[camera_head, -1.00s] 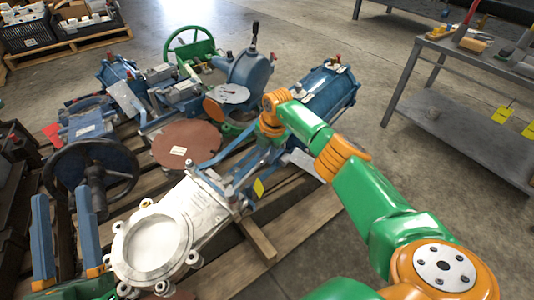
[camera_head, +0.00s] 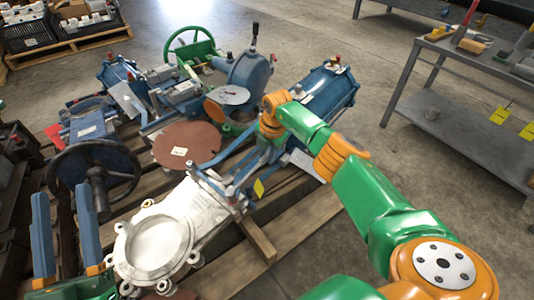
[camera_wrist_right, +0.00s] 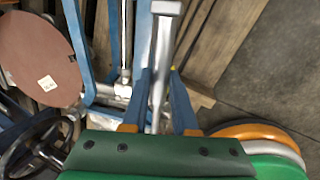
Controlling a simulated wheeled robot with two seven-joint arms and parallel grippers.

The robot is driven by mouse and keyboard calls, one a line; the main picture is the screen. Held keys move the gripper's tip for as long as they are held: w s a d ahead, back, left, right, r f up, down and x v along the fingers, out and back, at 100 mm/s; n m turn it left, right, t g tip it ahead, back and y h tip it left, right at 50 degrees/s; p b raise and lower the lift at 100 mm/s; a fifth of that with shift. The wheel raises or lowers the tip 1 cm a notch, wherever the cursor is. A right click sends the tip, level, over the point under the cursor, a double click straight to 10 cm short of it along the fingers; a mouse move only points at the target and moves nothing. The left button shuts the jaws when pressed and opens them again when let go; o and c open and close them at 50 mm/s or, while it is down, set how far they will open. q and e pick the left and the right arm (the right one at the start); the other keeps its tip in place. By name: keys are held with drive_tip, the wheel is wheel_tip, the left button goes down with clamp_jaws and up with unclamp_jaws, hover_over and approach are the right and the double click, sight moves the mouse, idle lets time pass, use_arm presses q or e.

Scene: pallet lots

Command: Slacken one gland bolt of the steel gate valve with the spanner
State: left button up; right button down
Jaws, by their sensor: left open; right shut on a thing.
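The steel gate valve (camera_head: 152,247) lies on the pallet in the head view, its round pale flange toward me and its body running up to the right. My right gripper (camera_head: 247,170) is low over the valve's upper end. In the right wrist view its blue fingers (camera_wrist_right: 160,82) are shut on a grey metal bar, the spanner (camera_wrist_right: 164,45), which points away from the palm. The gland bolts are too small and covered to make out, so I cannot tell whether the spanner touches one. My left gripper (camera_head: 63,198) is open and empty, left of the flange.
Other valves crowd the pallet: one with a black handwheel (camera_head: 92,180), one with a reddish-brown disc (camera_head: 187,145), and one with a green handwheel (camera_head: 192,45). A grey workbench (camera_head: 455,125) stands at the right. Bare floor (camera_head: 385,200) lies between it and the pallet.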

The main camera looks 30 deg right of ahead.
drive_tip(key=p+v, duration=0.2)
drive_tip(key=w+p+v, duration=0.1)
drive_tip(key=p+v, duration=0.1)
drive_tip(key=p, duration=0.1)
drive_tip(key=shift+s+a+r, duration=0.15)
drive_tip(key=shift+r, duration=0.05)
drive_tip(key=shift+f, duration=0.1)
idle(0.4)
